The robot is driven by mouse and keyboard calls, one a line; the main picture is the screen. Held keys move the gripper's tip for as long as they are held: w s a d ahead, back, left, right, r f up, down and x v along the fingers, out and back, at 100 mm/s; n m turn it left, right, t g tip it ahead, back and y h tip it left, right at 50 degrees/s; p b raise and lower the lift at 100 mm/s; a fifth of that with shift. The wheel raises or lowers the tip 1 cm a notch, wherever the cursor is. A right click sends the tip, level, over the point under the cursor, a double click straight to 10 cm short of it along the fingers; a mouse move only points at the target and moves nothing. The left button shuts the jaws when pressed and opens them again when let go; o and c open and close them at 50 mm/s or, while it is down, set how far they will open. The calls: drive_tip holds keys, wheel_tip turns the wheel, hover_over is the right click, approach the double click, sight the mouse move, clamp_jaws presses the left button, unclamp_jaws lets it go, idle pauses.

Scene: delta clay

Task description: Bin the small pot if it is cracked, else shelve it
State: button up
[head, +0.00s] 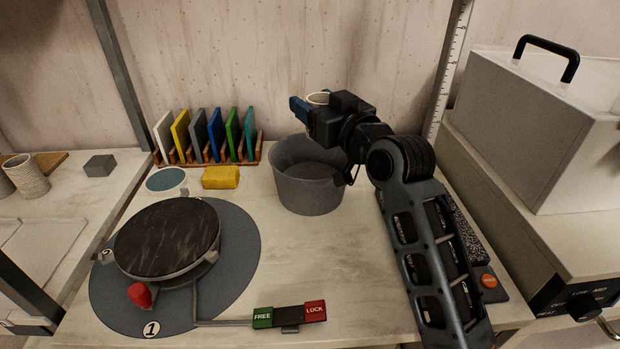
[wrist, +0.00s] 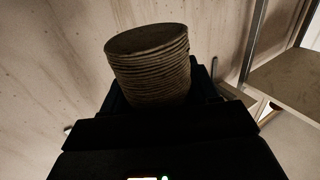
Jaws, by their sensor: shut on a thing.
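My gripper (head: 312,110) is shut on a small pot and holds it up above the back of the table, over the grey bin. In the wrist view the pot (wrist: 150,62) is a ribbed, brownish vessel in shadow, slightly tilted in the picture. In the head view only the pale rim of the pot (head: 318,98) shows behind the gripper. I see no crack on the side in view, but it is dark and the far side is hidden. The grey round bin (head: 306,193) stands open on the table, below the gripper.
A turntable (head: 168,238) with a red knob stands at the left, beside a FREE/LOCK switch (head: 290,315). Coloured tiles (head: 213,137) stand in a rack behind a yellow sponge (head: 221,178). A large box (head: 530,125) stands at the right. Ribbed pots (head: 26,176) stand on the left surface.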

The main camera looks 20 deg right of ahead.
drive_tip(key=shift+f, duration=0.55)
drive_tip(key=o, duration=1.3)
drive_tip(key=shift+f, duration=0.2)
drive_tip(key=shift+c, duration=0.2)
drive_tip(key=shift+s, duration=0.1)
drive_tip(key=shift+s, duration=0.25)
drive_tip(key=s+d+r, duration=0.1)
drive_tip(key=s, duration=0.6)
drive_tip(key=shift+d+r+b, duration=0.15)
drive_tip(key=shift+d+b, duration=0.05)
drive_tip(key=shift+b, duration=0.2)
